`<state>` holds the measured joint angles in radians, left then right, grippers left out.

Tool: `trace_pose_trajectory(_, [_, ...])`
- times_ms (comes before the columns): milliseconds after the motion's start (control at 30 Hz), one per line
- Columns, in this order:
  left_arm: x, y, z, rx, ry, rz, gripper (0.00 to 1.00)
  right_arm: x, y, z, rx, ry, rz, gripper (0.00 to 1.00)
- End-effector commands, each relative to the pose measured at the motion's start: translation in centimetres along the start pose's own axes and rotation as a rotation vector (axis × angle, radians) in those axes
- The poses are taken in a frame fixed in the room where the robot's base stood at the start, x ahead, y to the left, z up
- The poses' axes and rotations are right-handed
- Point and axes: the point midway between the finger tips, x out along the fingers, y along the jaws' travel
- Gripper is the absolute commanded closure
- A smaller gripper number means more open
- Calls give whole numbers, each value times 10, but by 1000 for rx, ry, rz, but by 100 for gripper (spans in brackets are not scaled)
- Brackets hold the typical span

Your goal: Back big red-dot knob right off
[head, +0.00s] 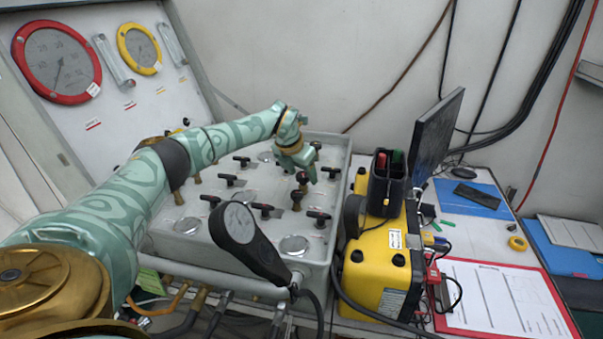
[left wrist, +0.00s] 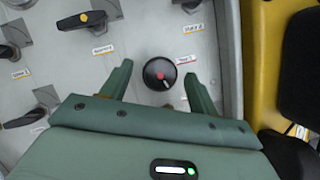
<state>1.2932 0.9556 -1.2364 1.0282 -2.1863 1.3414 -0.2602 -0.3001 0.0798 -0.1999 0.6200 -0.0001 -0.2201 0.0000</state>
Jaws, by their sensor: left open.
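The big round black knob with a red dot (left wrist: 160,74) shows in the left wrist view, with a small white mark near its lower edge. My left gripper (left wrist: 158,80) is open, with one finger on each side of this knob and gaps visible between finger and knob. I cannot tell how deep the fingers reach. In the head view my left gripper (head: 306,172) is over the back right part of the grey valve panel (head: 190,245), and a round black knob (head: 302,177) shows just below it. My right gripper is not in view.
Several black lever handles (head: 228,180) stand on the panel around the gripper. A black round-headed handset (head: 247,240) rises in front. A yellow case (head: 375,275) stands close on the right, with a dark monitor (head: 437,135) behind it. Gauges (head: 57,62) are on the back left board.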

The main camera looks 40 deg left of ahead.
Motion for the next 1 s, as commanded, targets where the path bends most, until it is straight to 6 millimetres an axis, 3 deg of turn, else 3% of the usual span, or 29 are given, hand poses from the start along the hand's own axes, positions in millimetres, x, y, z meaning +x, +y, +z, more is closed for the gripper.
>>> trace_pose_trajectory(100, [0,0,0,0,0,0,40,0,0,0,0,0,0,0])
trace_pose_trajectory(267, [0,0,0,0,0,0,84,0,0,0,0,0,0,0])
trace_pose_trajectory(667, [-3,0,0,-46,1,19,84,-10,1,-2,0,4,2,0])
trace_pose_trajectory(1000, [-6,-3,3,-265,-1,110,84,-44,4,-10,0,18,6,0])
